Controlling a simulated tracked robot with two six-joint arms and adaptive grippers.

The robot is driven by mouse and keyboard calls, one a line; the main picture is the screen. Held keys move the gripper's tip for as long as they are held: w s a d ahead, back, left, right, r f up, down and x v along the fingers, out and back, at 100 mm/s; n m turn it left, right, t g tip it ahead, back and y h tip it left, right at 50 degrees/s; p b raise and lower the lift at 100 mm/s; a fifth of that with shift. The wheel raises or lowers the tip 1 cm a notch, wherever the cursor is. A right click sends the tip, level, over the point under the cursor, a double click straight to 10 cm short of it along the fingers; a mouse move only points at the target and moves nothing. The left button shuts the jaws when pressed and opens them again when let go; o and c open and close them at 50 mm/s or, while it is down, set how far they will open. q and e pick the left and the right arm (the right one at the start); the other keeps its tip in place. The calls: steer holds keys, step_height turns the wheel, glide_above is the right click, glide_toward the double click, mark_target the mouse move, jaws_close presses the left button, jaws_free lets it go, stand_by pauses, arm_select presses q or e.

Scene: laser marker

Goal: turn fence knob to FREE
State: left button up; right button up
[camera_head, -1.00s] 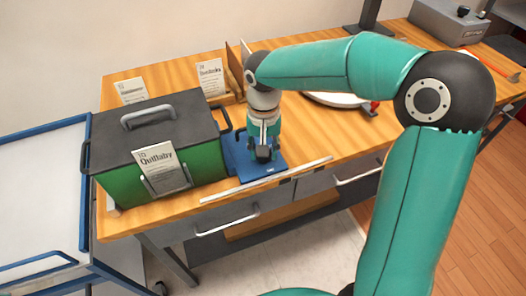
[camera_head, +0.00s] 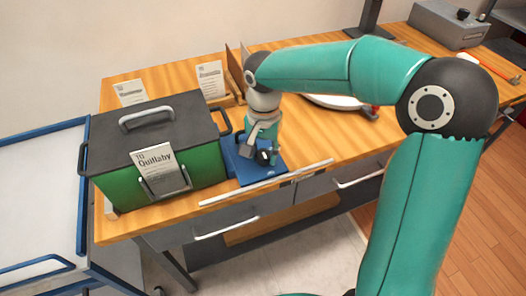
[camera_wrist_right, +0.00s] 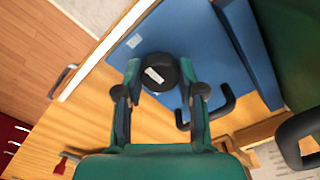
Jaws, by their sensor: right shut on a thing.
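The fence knob (camera_wrist_right: 159,72) is a round black knob with a small pale label on top, too small to read. It sits on a blue plate (camera_wrist_right: 200,42), which also shows in the head view (camera_head: 268,175) to the right of the green box. My right gripper (camera_wrist_right: 160,80) is shut on the knob, with one finger on each side of it. In the head view the gripper (camera_head: 260,154) points down over the plate and hides most of the knob. My left gripper is not in view.
A green box with a dark lid (camera_head: 152,130) stands close on the left, with a Quillaby card on its front. A pale rail (camera_head: 265,184) runs along the table's front edge. A black handle (camera_wrist_right: 222,108) and a blue upright part (camera_wrist_right: 248,45) are near my right gripper.

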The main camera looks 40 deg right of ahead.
mark_target(263, 153)
steer(key=o, duration=1.1)
steer(key=shift+o, duration=0.2)
steer(key=shift+r, duration=0.15)
step_height(263, 153, up, 12)
